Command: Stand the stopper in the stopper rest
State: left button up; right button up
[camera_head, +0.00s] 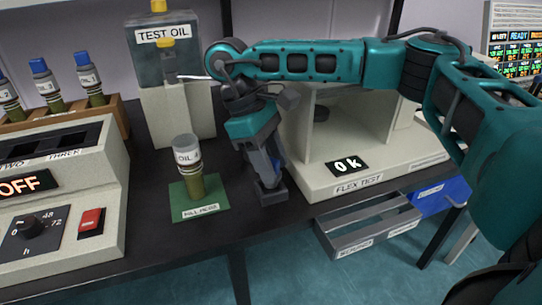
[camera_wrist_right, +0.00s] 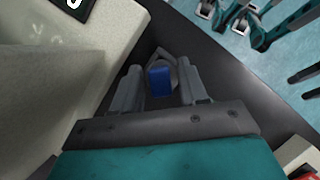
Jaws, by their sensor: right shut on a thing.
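My right gripper (camera_head: 268,178) points down at the black bench, between the green mat and the flex test machine. In the right wrist view, my right gripper (camera_wrist_right: 163,88) is shut on the blue stopper (camera_wrist_right: 160,82). A grey angular piece (camera_wrist_right: 164,58), which looks like the stopper rest, shows around and beyond the stopper. In the head view a small grey block (camera_head: 273,194), likely the same rest, sits below the fingertips. I cannot tell whether the stopper touches it. My left gripper is in neither view.
An unstoppered oil vial (camera_head: 188,160) stands on the green mat (camera_head: 202,206), left of the gripper. The flex test machine (camera_head: 350,165) stands close on the right. A rack (camera_head: 115,106) with blue-capped vials and a control box (camera_head: 75,180) are at left.

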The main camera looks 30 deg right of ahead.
jog(key=shift+f+b, duration=0.3)
jog(key=shift+f, duration=0.45)
jog(key=shift+f+b, duration=0.3)
jog(key=shift+f, duration=0.2)
jog(key=o, duration=1.1)
jog(key=shift+r, duration=0.1)
jog(key=p+v, duration=0.4)
jog(key=v, duration=0.8)
jog(key=shift+w+a+r, duration=0.1)
jog(key=shift+r, duration=0.3)
